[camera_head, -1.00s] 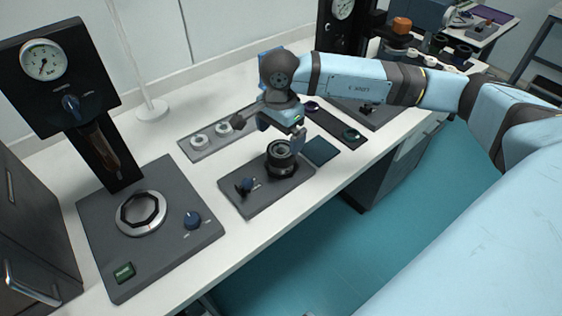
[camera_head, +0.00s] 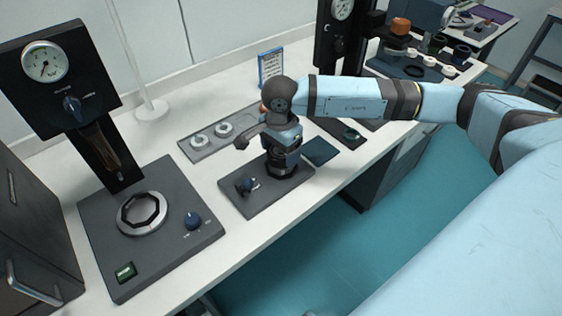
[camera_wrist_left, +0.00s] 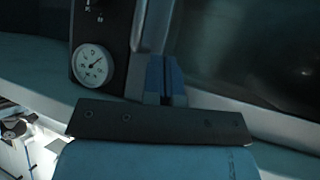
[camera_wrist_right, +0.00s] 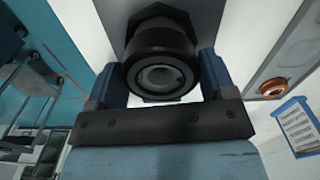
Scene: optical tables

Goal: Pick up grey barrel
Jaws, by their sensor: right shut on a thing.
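The grey barrel (camera_head: 283,172), a dark short cylinder, stands at the far right part of a dark grey base plate (camera_head: 240,201) in the head view. My right gripper (camera_head: 281,161) is over it from above, and hides its upper part. In the right wrist view the barrel (camera_wrist_right: 160,62) sits between the two blue fingers of my right gripper (camera_wrist_right: 163,80), which are shut on it. I cannot tell whether it is clear of the plate. My left gripper (camera_wrist_left: 165,78) shows only in the left wrist view, its blue fingers together and empty.
A small dark knob (camera_head: 246,185) stands on the same plate. A gauge station (camera_head: 170,255) with a ring is at left. A grey strip with pale rings (camera_head: 195,147) lies behind. A teal pad (camera_head: 320,151) lies at right, and a blue-framed card (camera_head: 271,68) stands behind.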

